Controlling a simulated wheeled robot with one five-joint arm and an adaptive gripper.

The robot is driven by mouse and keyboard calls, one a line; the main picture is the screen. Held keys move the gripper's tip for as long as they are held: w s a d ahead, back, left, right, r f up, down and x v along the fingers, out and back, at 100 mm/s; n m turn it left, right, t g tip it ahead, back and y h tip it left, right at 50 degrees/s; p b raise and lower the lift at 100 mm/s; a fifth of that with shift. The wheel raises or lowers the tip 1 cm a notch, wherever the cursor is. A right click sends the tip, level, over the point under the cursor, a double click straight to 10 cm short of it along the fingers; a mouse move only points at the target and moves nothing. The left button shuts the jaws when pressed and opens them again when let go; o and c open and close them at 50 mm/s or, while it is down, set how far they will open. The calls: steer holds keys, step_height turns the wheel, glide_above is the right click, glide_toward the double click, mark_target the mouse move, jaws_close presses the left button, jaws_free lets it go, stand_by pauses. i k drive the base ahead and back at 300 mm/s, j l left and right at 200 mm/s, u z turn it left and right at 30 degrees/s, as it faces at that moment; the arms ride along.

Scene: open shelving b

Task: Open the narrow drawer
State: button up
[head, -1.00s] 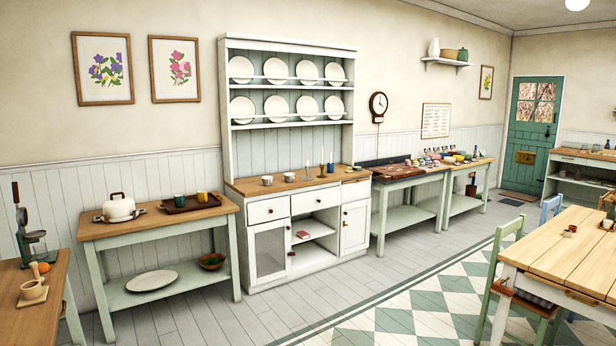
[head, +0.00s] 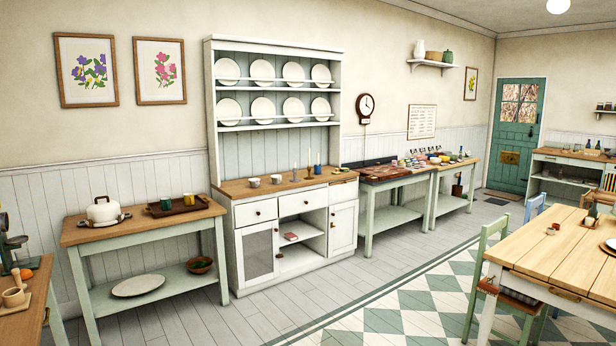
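A white dresser (head: 231,140) with a wooden counter stands against the wall at the picture's centre. Below its counter is a row of drawer fronts. The left drawer (head: 256,211) and the middle drawer (head: 303,202) are wider, with dark knobs. The narrow drawer (head: 343,191) seems to be the smaller front at the right end, above a small door; it looks shut, and its handle is too small to make out. My gripper is not in view.
A green side table (head: 146,230) with a white pot (head: 103,210) stands left of the dresser. A worktable (head: 400,182) stands to its right. A dining table (head: 550,262) and green chair (head: 487,272) are at the right front. The floor (head: 300,300) before the dresser is clear.

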mark_target(255, 213)
steer(key=i, duration=2.75)
steer(key=i+u, duration=0.4)
steer(key=i+l+u, duration=0.25)
steer(key=i+u, duration=0.15)
steer(key=i, duration=0.15)
steer(key=i+l+u, duration=0.3)
steer(key=u, duration=0.15)
steer(key=i+l+u, duration=0.45)
steer(key=u, duration=0.3)
steer(key=i+l+u, duration=0.1)
steer(key=l+u, duration=0.25)
steer(key=l, duration=0.15)
steer(key=i+l+u, duration=0.1)
steer(key=l+u, duration=1)
steer(key=l, duration=0.45)
steer(key=k, duration=0.05)
